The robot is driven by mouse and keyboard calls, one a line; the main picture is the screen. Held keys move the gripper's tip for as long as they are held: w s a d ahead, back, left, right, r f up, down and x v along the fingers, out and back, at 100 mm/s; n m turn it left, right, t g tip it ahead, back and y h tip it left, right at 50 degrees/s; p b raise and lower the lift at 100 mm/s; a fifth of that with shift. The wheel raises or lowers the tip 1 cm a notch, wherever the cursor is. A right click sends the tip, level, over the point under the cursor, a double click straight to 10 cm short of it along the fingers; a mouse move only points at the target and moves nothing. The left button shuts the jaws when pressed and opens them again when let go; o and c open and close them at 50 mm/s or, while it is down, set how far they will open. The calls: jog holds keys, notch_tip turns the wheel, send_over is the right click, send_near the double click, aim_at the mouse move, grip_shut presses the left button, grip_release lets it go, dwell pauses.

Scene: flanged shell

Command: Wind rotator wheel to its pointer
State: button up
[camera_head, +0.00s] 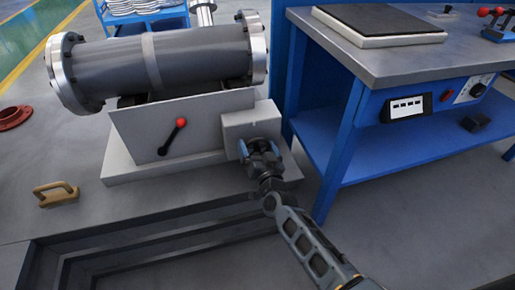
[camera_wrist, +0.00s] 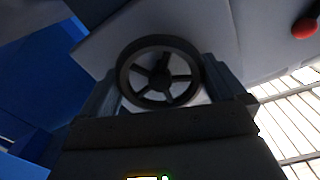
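The rotator wheel (camera_wrist: 133,92) is a dark spoked handwheel with a round rim. In the head view it is mostly hidden behind my gripper (camera_head: 259,149), at the front of a light grey box (camera_head: 240,124). In the wrist view the two fingers of my gripper (camera_wrist: 160,80) stand wide apart, one on each side of the wheel. The fingers are very close to the rim; I cannot tell whether they touch it. I cannot make out the pointer or any mark on the wheel in either view.
A grey flanged shell (camera_head: 190,55) lies on the stand above the box. A red-knobbed lever (camera_head: 173,136) is on the stand's front plate. A blue workbench (camera_head: 345,145) stands close on the right. A stepped recess (camera_head: 150,245) lies in the floor in front.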

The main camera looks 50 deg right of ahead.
jog(key=c, duration=0.4)
jog(key=shift+a+m, duration=0.1)
jog(key=shift+m, duration=1.4)
jog(key=m+b, duration=0.1)
jog(key=m, duration=0.2)
jog(key=shift+m, duration=0.3)
jog(key=m, duration=0.3)
jog(key=shift+f+m+b, duration=0.1)
jog(key=shift+m+b, duration=0.6)
jog(key=shift+m, duration=1.4)
